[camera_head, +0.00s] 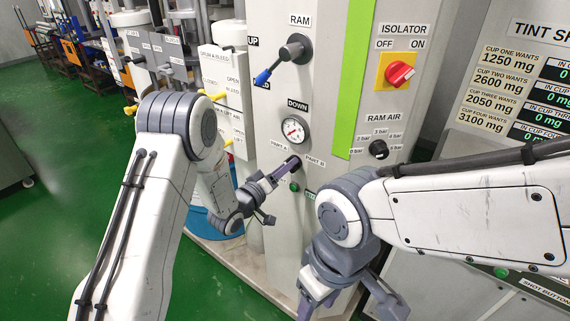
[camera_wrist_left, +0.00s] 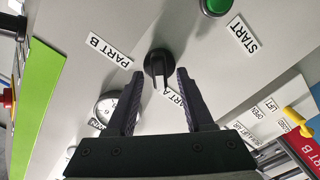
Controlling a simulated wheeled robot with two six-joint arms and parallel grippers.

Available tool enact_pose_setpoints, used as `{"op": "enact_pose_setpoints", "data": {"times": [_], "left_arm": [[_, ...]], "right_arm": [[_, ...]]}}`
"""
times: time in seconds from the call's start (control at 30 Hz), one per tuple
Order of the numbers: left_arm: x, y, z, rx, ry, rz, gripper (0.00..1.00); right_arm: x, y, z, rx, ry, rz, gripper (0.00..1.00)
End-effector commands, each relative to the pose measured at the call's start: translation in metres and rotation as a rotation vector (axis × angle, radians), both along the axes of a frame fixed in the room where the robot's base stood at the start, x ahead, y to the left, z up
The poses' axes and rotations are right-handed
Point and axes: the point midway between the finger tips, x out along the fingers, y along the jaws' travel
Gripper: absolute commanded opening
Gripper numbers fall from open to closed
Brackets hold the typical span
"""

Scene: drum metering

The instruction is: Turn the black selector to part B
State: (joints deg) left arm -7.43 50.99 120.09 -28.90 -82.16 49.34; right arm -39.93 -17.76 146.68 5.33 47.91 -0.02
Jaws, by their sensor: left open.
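The black selector (camera_wrist_left: 157,63) shows in the left wrist view on the grey panel, between the PART B label (camera_wrist_left: 110,49) and the PART A label (camera_wrist_left: 173,97), which a finger partly covers. Its narrow grip bar stands toward my left gripper (camera_wrist_left: 160,75); I cannot tell which label it points at. The two dark fingers are apart, one on either side of the selector, with gaps showing. In the head view my left gripper (camera_head: 283,190) reaches in from the left and partly hides the selector. My right gripper (camera_head: 347,300) hangs low at the front, fingers apart and empty.
A green START button (camera_wrist_left: 216,5) is close to the selector. A dial gauge (camera_head: 294,130), a lever with a blue end (camera_head: 278,67), the RAM AIR knob (camera_head: 378,149) and a red isolator (camera_head: 399,74) surround it on the panel. My right arm crosses the right foreground.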

Motion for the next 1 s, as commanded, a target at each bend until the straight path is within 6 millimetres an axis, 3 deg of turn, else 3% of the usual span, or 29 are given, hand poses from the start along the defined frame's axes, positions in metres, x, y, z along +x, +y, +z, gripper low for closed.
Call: {"op": "enact_pose_setpoints", "data": {"times": [0.3, 0.43, 0.47, 0.77, 1.0], "left_arm": [[0.003, -0.002, 0.000, 0.001, -0.001, 0.000, 0.53], [0.003, -0.002, 0.000, 0.000, -0.001, 0.001, 0.03], [0.003, -0.002, 0.000, 0.000, -0.001, 0.001, 0.00], [0.003, -0.001, -0.001, 0.015, -0.011, 0.001, 0.00], [0.002, -0.001, -0.003, 0.096, -0.072, 0.001, 0.00]], "right_arm": [[0.000, 0.000, 0.001, 0.000, 0.000, 0.000, 0.53], [0.000, 0.000, 0.001, 0.000, 0.000, 0.000, 0.53], [0.000, 0.000, 0.001, 0.000, 0.000, 0.000, 0.53], [0.000, 0.000, -0.003, 0.000, 0.000, 0.000, 0.53], [0.000, 0.000, -0.019, 0.000, 0.000, 0.000, 0.53]]}}
